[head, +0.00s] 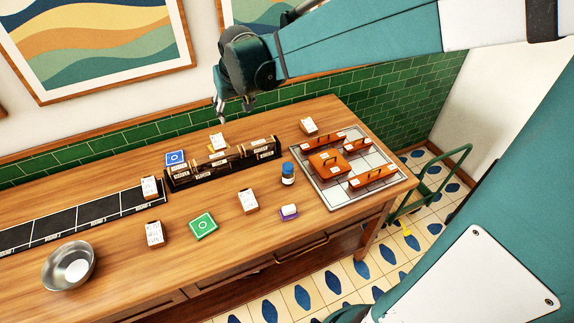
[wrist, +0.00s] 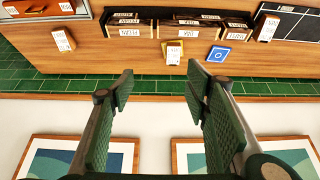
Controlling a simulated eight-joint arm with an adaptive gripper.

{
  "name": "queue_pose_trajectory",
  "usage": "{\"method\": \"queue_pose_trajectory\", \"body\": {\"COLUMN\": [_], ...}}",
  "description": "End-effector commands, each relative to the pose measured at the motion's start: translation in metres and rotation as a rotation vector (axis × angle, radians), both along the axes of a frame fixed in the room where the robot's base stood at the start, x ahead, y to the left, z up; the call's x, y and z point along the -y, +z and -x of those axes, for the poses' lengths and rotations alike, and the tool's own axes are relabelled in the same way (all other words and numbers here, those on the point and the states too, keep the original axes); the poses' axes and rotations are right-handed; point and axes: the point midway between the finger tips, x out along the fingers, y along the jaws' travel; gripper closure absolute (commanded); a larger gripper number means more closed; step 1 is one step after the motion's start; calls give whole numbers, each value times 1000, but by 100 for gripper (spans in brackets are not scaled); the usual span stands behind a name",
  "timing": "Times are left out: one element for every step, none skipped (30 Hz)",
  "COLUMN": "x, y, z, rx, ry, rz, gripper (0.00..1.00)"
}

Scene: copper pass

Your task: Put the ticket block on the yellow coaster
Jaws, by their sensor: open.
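Several white-topped ticket blocks with brown sides stand on the wooden counter. One ticket block (head: 218,141) is behind the dark rack, with a yellow coaster (head: 212,150) showing at its edge; I cannot tell whether it rests fully on it. This block (wrist: 174,53) also shows in the wrist view, with yellow beside it. Other ticket blocks are at the back right (head: 309,126), left of the rack (head: 150,188), front left (head: 155,235) and front middle (head: 248,201). My gripper (head: 235,106) is open and empty, above the counter's back edge; its fingers (wrist: 160,80) are spread.
A dark labelled rack (head: 222,164) stands mid-counter. Green tiles line the wall behind.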

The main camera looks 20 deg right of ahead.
Motion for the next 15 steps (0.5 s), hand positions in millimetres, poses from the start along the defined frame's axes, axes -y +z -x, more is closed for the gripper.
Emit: {"method": "queue_pose_trajectory", "body": {"x": [3,4,5,7,8,9,10,12,13,14,15,16,17,18,20], "y": [5,8,11,13,15,18,20,22,25,26,28,30,31,33,34], "z": [12,18,26,31,37,45,51,57,65,70,77,84,91,96,104], "rx": [4,6,9,12,14,18,20,23,26,29,31,34,36,38,42], "ry": [-1,-1,-1,-1,-1,-2,-2,-2,-2,-2,-1,-1,-1,-1,0], "rz": [0,0,0,0,0,-1,-1,-1,-1,-1,-1,-1,-1,-1,-1], "gripper": [53,53,53,53,53,53,53,53,53,53,53,53,53,53,53]}}
